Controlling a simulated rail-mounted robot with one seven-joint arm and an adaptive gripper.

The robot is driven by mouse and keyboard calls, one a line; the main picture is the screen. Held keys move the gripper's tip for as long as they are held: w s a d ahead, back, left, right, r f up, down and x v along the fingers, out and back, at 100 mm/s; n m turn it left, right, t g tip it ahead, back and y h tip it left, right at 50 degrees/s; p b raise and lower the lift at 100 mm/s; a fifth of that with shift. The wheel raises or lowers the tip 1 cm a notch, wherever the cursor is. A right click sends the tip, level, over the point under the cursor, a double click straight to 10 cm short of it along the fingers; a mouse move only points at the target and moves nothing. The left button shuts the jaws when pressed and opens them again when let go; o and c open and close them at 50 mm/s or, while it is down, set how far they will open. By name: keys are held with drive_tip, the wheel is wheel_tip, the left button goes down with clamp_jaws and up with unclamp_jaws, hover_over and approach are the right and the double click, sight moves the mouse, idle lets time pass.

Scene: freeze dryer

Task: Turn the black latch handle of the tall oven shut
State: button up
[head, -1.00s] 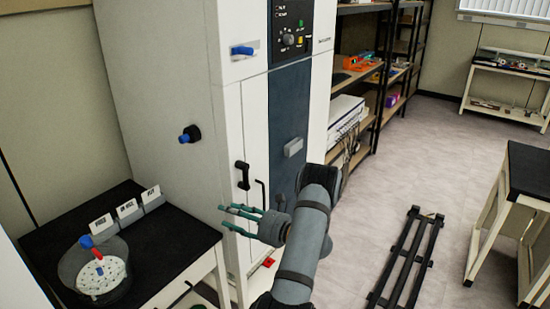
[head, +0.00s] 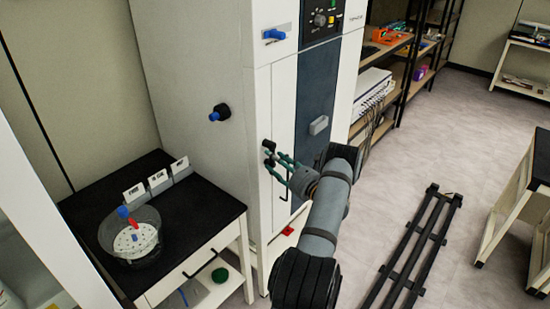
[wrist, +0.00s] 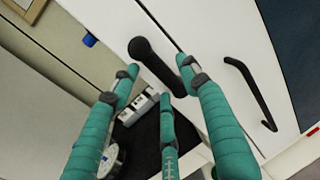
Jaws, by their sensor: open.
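The tall oven (head: 205,65) is a white cabinet with a dark blue-grey panel on its front. Its black latch handle (head: 268,147) is on the narrow white front strip, partly covered by my fingers in the head view. In the wrist view the latch handle (wrist: 150,62) is a black bar with a round end at upper left, slanting down to the right. My gripper (head: 277,160) has teal fingers and is open at the latch. In the wrist view my gripper (wrist: 160,85) has its fingertips around the handle's lower end; contact cannot be told.
A second thin black handle (wrist: 250,90) sits right of the latch. A blue-tipped black knob (head: 219,112) sticks out of the cabinet's side. A black-topped table (head: 205,210) with a clear bowl (head: 130,255) stands at left. A black rail frame (head: 415,245) lies on the floor at right.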

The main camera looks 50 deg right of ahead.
drive_tip(key=shift+w, duration=0.15)
drive_tip(key=shift+c, duration=0.7)
clamp_jaws()
